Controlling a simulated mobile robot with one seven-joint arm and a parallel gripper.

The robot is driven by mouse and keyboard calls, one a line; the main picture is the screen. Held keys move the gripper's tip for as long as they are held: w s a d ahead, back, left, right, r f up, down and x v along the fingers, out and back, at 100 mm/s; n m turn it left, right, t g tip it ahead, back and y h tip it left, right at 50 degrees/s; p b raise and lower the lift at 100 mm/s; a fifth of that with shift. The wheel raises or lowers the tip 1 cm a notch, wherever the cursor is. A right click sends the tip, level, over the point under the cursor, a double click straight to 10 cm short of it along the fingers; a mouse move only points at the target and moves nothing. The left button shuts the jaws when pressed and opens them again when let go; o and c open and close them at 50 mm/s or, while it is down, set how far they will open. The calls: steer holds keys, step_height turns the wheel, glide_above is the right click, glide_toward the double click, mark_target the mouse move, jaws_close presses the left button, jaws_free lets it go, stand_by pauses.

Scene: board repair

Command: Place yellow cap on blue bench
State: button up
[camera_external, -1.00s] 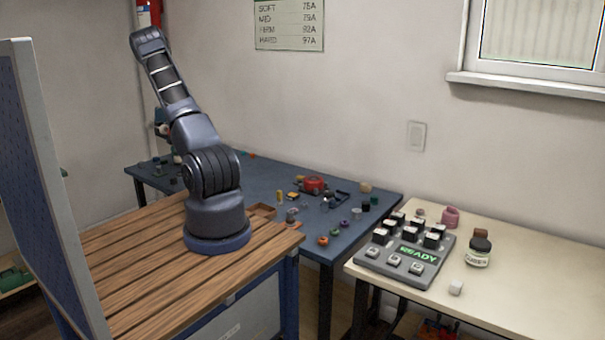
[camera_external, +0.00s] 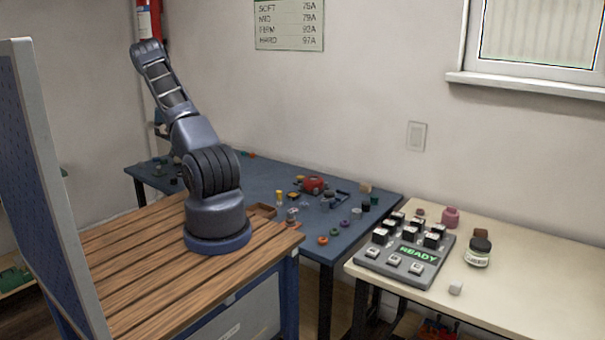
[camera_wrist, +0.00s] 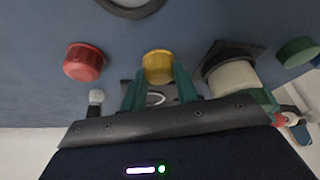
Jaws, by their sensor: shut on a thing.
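The yellow cap (camera_wrist: 158,66) is between the green fingertips of my gripper (camera_wrist: 158,84) in the wrist view. My gripper is shut on it. The blue surface of the bench (camera_wrist: 110,25) fills the background beyond the cap. I cannot tell whether the cap touches it. In the external view the blue bench (camera_external: 255,182) stands behind the wooden table that carries my arm. My gripper is hidden there behind my arm, over the bench's far left end.
In the wrist view a red cap (camera_wrist: 84,62) lies left of the yellow one. A dark-based cream part (camera_wrist: 232,75) is close on the right, with a green cap (camera_wrist: 297,51) beyond it. Several small parts crowd the bench's right half. A keypad (camera_external: 408,248) sits on the cream table.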

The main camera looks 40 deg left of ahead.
steer(key=o, duration=0.9)
steer(key=shift+o, duration=0.2)
steer(key=v, duration=1.2)
steer(key=shift+w+r, duration=0.1)
